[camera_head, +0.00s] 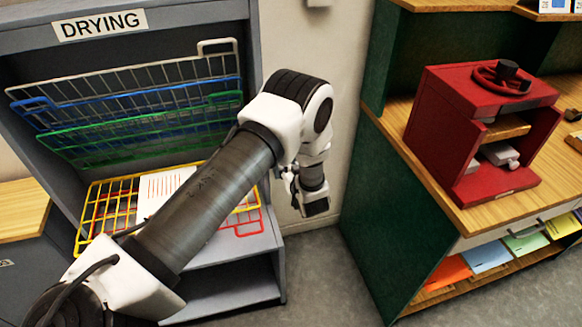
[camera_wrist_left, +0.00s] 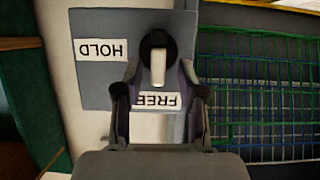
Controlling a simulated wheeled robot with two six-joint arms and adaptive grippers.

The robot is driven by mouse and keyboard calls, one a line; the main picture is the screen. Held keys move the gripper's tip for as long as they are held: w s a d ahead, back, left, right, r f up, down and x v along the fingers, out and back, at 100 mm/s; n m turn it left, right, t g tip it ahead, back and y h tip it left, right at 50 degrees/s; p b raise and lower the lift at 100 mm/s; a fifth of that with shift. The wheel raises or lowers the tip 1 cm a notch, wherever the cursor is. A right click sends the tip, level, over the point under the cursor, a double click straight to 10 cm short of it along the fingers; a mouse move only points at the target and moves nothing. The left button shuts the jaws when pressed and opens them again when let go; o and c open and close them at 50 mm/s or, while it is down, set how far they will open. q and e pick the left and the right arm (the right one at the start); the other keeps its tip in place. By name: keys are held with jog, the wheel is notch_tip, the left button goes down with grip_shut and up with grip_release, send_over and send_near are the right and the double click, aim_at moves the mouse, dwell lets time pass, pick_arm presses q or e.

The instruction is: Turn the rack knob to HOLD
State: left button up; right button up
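The rack knob (camera_wrist_left: 158,45) shows in the left wrist view as a round black knob with a pale pointer bar. The bar points down in the picture, toward the upside-down FREE label (camera_wrist_left: 157,101). The HOLD label (camera_wrist_left: 101,50), also upside down, is to the knob's left on the grey plate (camera_wrist_left: 92,87). My left gripper (camera_wrist_left: 159,68) is open, its fingertips apart on either side of the pointer. Contact cannot be told. In the head view my left gripper (camera_head: 296,190) is partly hidden beside the drying rack (camera_head: 258,242); the knob is not visible there. My right gripper is not in view.
Coloured wire shelves (camera_wrist_left: 255,85) lie close right of the gripper in the wrist view. In the head view a yellow shelf (camera_head: 92,215) bears a paper sheet (camera_head: 158,187). A green cabinet (camera_head: 385,220) with a red press (camera_head: 447,130) stands right, beyond a floor gap.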

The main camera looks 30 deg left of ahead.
pick_arm(q)
jog(key=shift+d, duration=0.15)
jog(key=c, duration=0.6)
jog(key=shift+r, duration=0.1)
grip_shut()
